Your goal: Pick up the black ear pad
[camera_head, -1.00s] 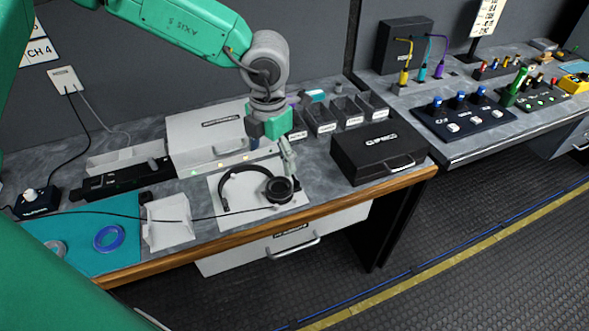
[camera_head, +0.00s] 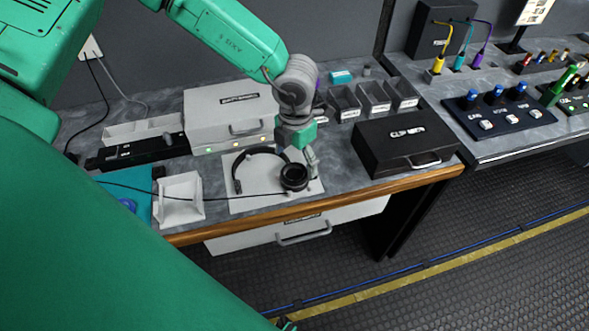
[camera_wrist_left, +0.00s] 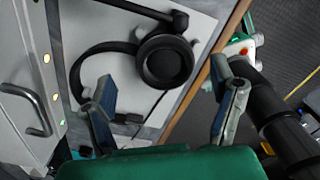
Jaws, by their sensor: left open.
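The black ear pad (camera_head: 294,177) is the round, thick pad on the ear cup of a black headset (camera_head: 238,180). The headset lies on a white sheet on the workbench. In the left wrist view the ear pad (camera_wrist_left: 166,63) faces the camera as a dark ring. My left gripper (camera_head: 301,160) is just above and behind the ear pad in the head view. In the left wrist view my left gripper (camera_wrist_left: 163,82) has its fingers wide apart, one on each side of the pad's position, with nothing between them.
A grey case (camera_head: 228,118) stands behind the headset. A black case (camera_head: 405,145) is to the right. Open bins (camera_head: 374,100) are at the back. A white tray (camera_head: 181,197) stands left of the sheet. A thin cable (camera_head: 225,198) crosses the sheet. The wooden front edge is close.

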